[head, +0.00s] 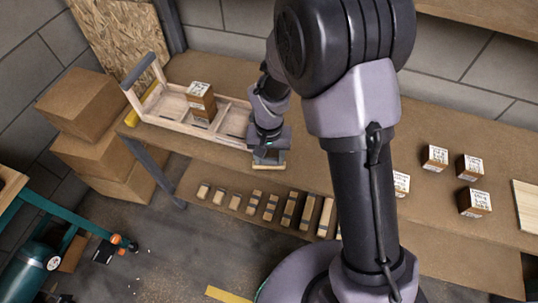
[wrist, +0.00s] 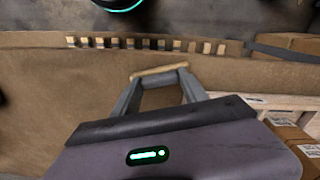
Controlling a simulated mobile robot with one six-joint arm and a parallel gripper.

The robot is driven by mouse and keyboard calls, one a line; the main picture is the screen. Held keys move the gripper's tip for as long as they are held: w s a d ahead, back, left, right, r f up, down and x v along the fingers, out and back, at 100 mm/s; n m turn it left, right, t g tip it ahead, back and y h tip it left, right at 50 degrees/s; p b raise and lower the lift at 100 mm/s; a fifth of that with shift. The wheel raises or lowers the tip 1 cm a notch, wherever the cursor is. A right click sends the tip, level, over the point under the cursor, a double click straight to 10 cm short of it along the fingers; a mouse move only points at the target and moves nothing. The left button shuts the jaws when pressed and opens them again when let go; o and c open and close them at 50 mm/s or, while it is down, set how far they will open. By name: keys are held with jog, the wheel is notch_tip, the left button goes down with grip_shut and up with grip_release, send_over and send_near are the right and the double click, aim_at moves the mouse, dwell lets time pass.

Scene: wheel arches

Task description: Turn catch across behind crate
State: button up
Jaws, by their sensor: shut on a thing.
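The pale wooden crate (head: 158,112) sits on the brown bench at the left, with compartments and a raised grey handle bar. One labelled box (head: 201,100) stands in it. Part of the crate shows at the right of the wrist view (wrist: 265,101). A small pale wooden bar, apparently the catch (head: 268,165), lies at the crate's right end near the bench's front edge. It spans crosswise beyond my fingertips in the wrist view (wrist: 158,71). My gripper (head: 268,151) points down over the catch and is shut on it. Its fingers (wrist: 160,83) partly hide the catch.
Several labelled boxes (head: 473,167) stand on the bench at the right, near a pale board (head: 525,205). A lower shelf (head: 190,182) holds a row of wooden blocks. Cardboard boxes (head: 82,103) are stacked at the left. The bench behind my arm is partly hidden.

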jog(key=n+p, duration=0.2)
jog(key=n, duration=0.5)
jog(key=shift+r, duration=0.1)
jog(key=n+p, duration=0.1)
jog(key=n, duration=0.3)
jog(key=shift+n+p, duration=0.6)
jog(key=shift+n, duration=1.2)
jog(key=o, duration=1.4)
